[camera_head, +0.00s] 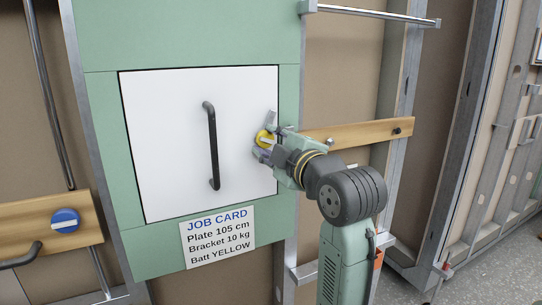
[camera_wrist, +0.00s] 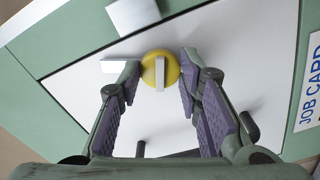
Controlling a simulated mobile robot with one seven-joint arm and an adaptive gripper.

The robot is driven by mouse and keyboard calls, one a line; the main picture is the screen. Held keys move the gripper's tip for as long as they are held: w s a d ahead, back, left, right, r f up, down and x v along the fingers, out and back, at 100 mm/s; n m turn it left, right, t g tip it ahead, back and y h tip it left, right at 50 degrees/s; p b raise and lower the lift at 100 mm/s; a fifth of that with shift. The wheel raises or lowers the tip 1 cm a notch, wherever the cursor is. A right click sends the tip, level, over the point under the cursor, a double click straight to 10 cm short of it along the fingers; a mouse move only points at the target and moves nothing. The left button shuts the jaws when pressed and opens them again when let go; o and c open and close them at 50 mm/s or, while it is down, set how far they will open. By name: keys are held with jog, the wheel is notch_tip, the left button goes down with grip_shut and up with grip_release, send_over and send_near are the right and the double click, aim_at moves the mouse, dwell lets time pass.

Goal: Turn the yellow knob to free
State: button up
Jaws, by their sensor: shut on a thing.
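The yellow knob (camera_head: 263,138) sits near the right edge of a white square door (camera_head: 170,140) in a green panel. It is round, with a pale grey bar across its face, seen in the wrist view (camera_wrist: 173,66). My gripper (camera_wrist: 160,78) has one finger on each side of the knob, shut on its rim. The bar stands roughly upright in the wrist view, between the fingers. In the head view, my gripper (camera_head: 267,139) reaches the knob from the right and partly hides it. Any free marking cannot be made out.
A black vertical handle (camera_head: 212,145) stands out from the door, left of my gripper. A job card (camera_head: 218,237) is below the door. A blue knob (camera_head: 65,220) is on a wooden board at left. A wooden rail (camera_head: 365,133) and metal posts are behind my arm.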

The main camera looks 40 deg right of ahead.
jog(key=shift+n+b, duration=1.4)
jog(key=shift+n, duration=0.8)
jog(key=o, duration=0.9)
jog(key=shift+s, duration=0.1)
jog(key=v, duration=1.2)
jog(key=shift+f, duration=0.1)
